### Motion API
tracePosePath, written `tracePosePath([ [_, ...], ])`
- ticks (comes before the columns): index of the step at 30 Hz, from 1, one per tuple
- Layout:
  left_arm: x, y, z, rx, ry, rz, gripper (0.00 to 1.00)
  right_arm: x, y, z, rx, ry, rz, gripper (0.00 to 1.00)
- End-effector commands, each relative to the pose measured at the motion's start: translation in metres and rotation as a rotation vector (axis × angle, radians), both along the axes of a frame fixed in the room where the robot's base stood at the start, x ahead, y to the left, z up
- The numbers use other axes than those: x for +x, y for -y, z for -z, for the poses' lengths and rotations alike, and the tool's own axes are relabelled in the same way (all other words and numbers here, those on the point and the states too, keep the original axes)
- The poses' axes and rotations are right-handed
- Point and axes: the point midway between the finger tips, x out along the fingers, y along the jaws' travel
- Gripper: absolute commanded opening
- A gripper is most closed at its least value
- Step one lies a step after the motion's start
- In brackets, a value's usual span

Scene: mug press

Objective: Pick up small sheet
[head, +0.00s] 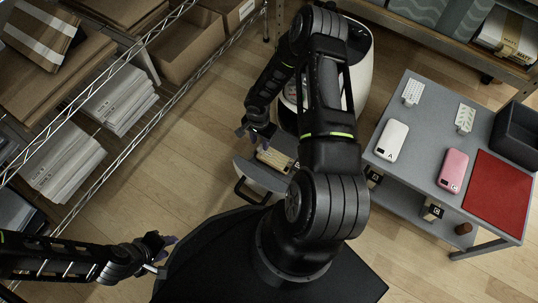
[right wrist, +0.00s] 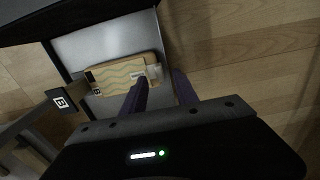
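A small beige sheet or panel with a wavy pattern (right wrist: 112,75) lies on a grey tray (right wrist: 98,42). The beige piece (head: 275,158) also shows in the head view, on the low tray below my right gripper. A small white piece (right wrist: 154,71) is at its right end in the right wrist view. My right gripper (right wrist: 160,86) is open, its two purple fingers apart with nothing clearly between them. Its left fingertip overlaps the beige piece in view; contact cannot be told. My left gripper (head: 164,254) is at the lower left, apparently open and empty.
A grey table (head: 443,134) at the right holds a white phone-like case (head: 392,140), a pink one (head: 453,170), a red mat (head: 499,195) and two small white dotted pieces. Wire shelves with paper stacks (head: 118,98) and boxes stand left. Wooden floor lies between.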

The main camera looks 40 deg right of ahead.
Motion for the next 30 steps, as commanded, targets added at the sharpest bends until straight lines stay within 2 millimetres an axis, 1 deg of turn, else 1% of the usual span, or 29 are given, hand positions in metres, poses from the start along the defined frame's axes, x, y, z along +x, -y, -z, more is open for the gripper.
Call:
tracePosePath([
  [1, 0.0005, 0.0002, 0.0075, 0.000, 0.002, -0.001, 0.36, -0.0008, 0.0001, 0.0120, 0.001, -0.001, 0.001, 0.35],
  [4, 0.0016, 0.0003, 0.0104, 0.001, 0.005, -0.002, 0.36, 0.0001, -0.0003, 0.0200, 0.001, 0.001, -0.001, 0.35],
  [23, 0.0018, 0.0002, 0.0094, 0.001, 0.006, -0.002, 0.36, 0.0001, 0.0001, 0.0200, 0.000, 0.000, 0.000, 0.35],
  [30, 0.0017, 0.0002, 0.0094, 0.001, 0.006, -0.002, 0.36, 0.0001, 0.0001, 0.0200, 0.000, 0.000, 0.000, 0.17],
])
